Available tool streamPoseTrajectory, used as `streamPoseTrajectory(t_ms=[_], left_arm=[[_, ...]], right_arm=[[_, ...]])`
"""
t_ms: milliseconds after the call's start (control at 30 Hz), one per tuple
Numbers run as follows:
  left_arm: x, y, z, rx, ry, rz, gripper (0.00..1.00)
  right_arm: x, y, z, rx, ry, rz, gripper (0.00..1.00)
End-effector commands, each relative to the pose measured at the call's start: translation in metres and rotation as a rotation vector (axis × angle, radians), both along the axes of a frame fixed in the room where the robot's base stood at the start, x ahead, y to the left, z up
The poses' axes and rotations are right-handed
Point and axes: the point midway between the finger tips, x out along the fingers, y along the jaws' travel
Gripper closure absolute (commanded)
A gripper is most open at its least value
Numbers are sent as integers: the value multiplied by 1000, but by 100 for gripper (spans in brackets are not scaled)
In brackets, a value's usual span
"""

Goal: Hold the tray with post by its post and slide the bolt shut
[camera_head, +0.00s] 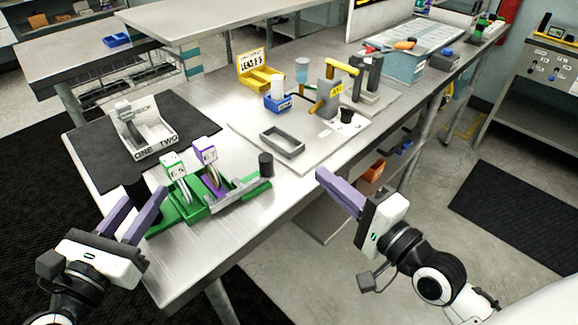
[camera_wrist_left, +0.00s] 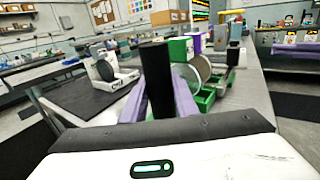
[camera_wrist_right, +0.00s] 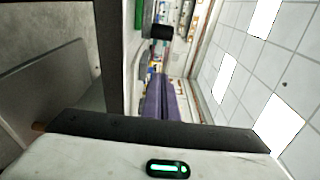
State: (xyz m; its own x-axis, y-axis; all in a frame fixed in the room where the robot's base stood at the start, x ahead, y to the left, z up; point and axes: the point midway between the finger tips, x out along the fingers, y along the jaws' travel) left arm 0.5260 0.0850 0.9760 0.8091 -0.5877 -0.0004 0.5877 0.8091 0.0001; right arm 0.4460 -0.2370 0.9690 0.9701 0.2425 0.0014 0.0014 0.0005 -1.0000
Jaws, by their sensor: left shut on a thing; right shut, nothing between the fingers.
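The green tray (camera_head: 187,213) lies at the near edge of the steel table and carries two upright wheel-like modules, one with a green block (camera_head: 173,167) and one with a purple block (camera_head: 205,152). Its dark post (camera_wrist_left: 156,80) stands at the tray's left end; my left gripper (camera_head: 141,196) is shut on it, a finger on each side. A black cylindrical knob (camera_head: 265,165), seemingly the bolt's, stands at the tray's right end by a grey bar (camera_head: 248,182). My right gripper (camera_head: 323,175) is shut and empty, apart from the knob on its right. The knob also shows in the right wrist view (camera_wrist_right: 162,32).
A dark mat (camera_head: 90,128) with a white holder marked ONE TWO (camera_head: 155,138) lies behind the tray. A grey board (camera_head: 245,125) with a rectangular frame (camera_head: 282,142) and fixtures lies further right. A yellow bin (camera_head: 257,77) stands behind.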

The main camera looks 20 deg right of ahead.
Motion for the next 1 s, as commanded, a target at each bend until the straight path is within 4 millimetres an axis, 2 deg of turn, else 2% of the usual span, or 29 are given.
streamPoseTrajectory(t_ms=[33, 333, 433, 600, 1000], left_arm=[[0, 0, 1, -1, -1, 0, 93], [0, 0, 1, -1, -1, 0, 93], [0, 0, 1, -1, -1, 0, 93], [0, 0, 0, -1, -1, 0, 93], [0, 0, 0, -1, -1, 0, 93]], right_arm=[[11, 2, 2, 3, -5, -2, 100], [66, 18, 2, 3, -2, 1, 100], [62, 36, 0, 7, 2, 1, 100], [62, 52, 0, 3, 2, 0, 100], [61, 56, 0, -1, 1, 0, 100]])
